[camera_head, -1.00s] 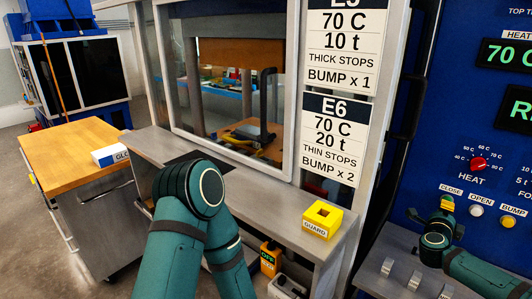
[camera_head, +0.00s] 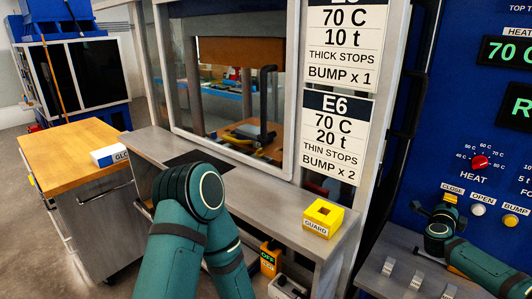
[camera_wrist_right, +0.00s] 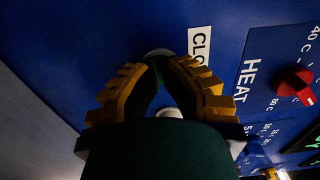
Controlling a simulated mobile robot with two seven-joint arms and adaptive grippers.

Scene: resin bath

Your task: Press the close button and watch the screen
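The blue control panel (camera_head: 440,150) stands at the right of the head view, with the CLOSE label (camera_head: 453,188). My right gripper (camera_head: 450,198) is just below that label and covers the close button there. In the right wrist view its fingertips (camera_wrist_right: 158,62) come together at the pale round rim of the close button (camera_wrist_right: 158,53), beside the partly hidden label. They appear to touch it; how far it is pressed I cannot tell. The screen (camera_head: 518,112) shows green text starting with R, cut off by the picture edge. My left gripper is not visible.
The OPEN button (camera_head: 477,210) and BUMP button (camera_head: 509,221) sit right of my gripper. The red heat knob (camera_head: 480,162) and 70 C display (camera_head: 505,56) are above. A yellow guard block (camera_head: 324,213) lies on the grey bench (camera_head: 280,212); a wooden-topped cart (camera_head: 65,150) stands left.

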